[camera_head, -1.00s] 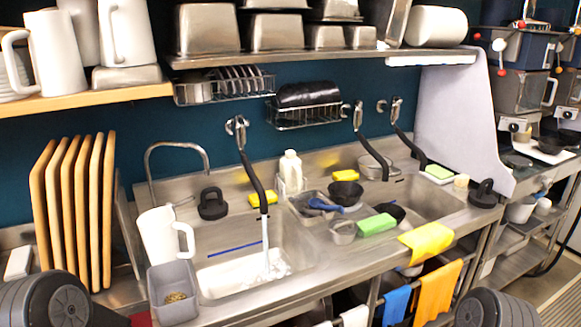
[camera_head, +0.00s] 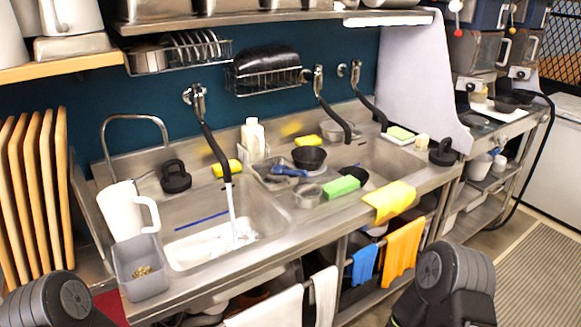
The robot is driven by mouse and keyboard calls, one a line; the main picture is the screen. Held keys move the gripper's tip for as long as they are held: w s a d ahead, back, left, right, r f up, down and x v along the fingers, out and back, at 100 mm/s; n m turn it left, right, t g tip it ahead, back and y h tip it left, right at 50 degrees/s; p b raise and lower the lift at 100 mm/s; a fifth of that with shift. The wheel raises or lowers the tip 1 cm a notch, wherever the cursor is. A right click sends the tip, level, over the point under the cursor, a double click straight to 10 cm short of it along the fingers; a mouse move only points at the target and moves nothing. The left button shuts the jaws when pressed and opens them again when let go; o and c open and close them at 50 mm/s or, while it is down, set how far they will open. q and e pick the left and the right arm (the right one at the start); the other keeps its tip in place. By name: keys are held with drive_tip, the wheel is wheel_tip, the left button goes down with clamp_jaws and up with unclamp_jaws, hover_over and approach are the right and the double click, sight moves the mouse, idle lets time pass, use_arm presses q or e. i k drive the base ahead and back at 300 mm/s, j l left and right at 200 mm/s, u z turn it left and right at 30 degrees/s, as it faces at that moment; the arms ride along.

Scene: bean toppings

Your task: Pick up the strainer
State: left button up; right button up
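I cannot tell for sure which item is the strainer. A small round metal container (camera_head: 308,195), possibly the strainer, stands on the counter between the two sinks, left of a green sponge (camera_head: 342,187). Its mesh is too small to make out. A round metal bowl-shaped item (camera_head: 340,131) by the back wall is partly hidden behind a hose tap. Only dark rounded parts of my arms show at the bottom left and bottom right. Neither gripper is in view.
Water runs into the left sink (camera_head: 268,214). A white pitcher (camera_head: 122,214) and a grey bin (camera_head: 140,270) stand at its left. A black bowl (camera_head: 309,157) and a blue-handled tool (camera_head: 289,172) lie between the sinks. Hose taps hang over the counter.

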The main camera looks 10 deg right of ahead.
sight(307, 195)
drive_tip(key=l+u, duration=0.2)
drive_tip(key=u, duration=0.15)
drive_tip(key=l+u, duration=0.2)
drive_tip(key=u, duration=0.2)
drive_tip(key=l+u, duration=0.2)
drive_tip(key=u, duration=0.15)
drive_tip(key=k+l+u, duration=0.1)
drive_tip(key=l, duration=0.35)
drive_tip(key=k+l+u, duration=0.1)
drive_tip(key=l, duration=0.3)
drive_tip(key=k+l+u, duration=0.1)
drive_tip(key=l, duration=0.3)
drive_tip(key=k+l+u, duration=0.1)
drive_tip(key=l, duration=0.3)
drive_tip(key=k, duration=0.05)
